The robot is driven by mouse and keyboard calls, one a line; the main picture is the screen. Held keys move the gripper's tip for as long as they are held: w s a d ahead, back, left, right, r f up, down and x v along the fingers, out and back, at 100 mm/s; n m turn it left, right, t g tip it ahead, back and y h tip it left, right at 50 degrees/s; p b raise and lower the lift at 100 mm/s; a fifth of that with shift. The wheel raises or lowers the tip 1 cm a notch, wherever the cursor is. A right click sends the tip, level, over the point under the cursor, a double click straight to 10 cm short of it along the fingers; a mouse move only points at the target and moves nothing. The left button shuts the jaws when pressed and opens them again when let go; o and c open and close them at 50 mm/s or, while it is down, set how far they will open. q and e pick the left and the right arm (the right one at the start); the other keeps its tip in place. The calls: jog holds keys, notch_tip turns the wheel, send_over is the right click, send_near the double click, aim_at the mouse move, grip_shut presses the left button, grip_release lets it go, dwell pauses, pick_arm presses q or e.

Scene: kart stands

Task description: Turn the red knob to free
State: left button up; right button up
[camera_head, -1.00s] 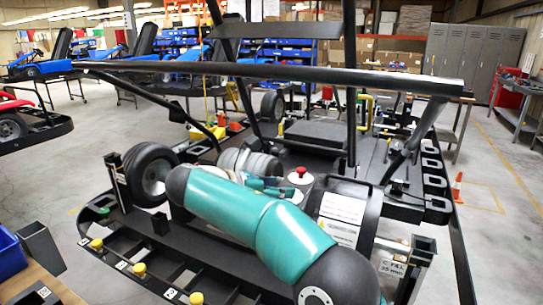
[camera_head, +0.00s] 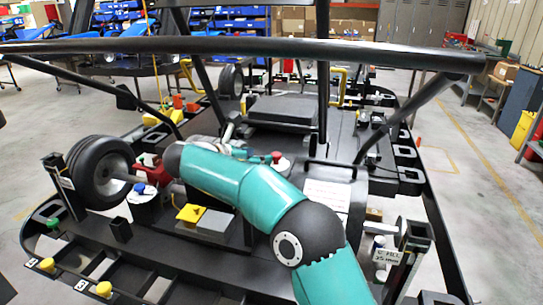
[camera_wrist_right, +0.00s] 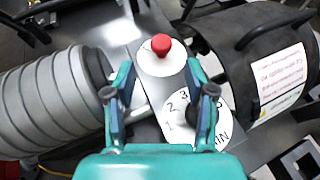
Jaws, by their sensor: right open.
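The red knob (camera_head: 276,157) is small and round-topped and sits on a white disc on the black kart stand, just right of my right gripper (camera_head: 237,150) in the head view. It also shows in the right wrist view (camera_wrist_right: 161,45), on a white plate ahead of and between the fingertips. My right gripper (camera_wrist_right: 160,92) is open and empty, with its two fingers apart and the knob beyond them. I cannot tell which setting the knob points to. A white dial (camera_wrist_right: 180,108) with printed numbers lies partly behind the right finger. My left gripper is not in view.
A grey ribbed cylinder (camera_wrist_right: 55,100) lies left of the gripper and a black labelled drum (camera_wrist_right: 265,75) to the right. A blue-topped knob (camera_head: 140,188) and a yellow switch (camera_head: 190,213) are nearby. A long black bar (camera_head: 250,47) crosses above the stand.

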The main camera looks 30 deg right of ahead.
aim_at(275, 155)
jog(key=x, duration=0.7)
jog(key=shift+d+f+p, duration=0.1)
jog(key=shift+d+p, duration=0.1)
jog(key=shift+p, duration=0.1)
grip_shut()
jog(key=shift+p, duration=0.45)
jog(key=m+g+p, duration=0.1)
jog(key=p, duration=0.4)
jog(key=m+g+p, duration=0.2)
jog(key=p, duration=0.3)
jog(key=shift+w+r+h+p, duration=0.2)
jog(key=shift+r+h+p, duration=0.15)
jog(key=shift+r+h, duration=0.05)
jog(key=shift+f+g, duration=0.25)
jog(key=shift+g, duration=0.15)
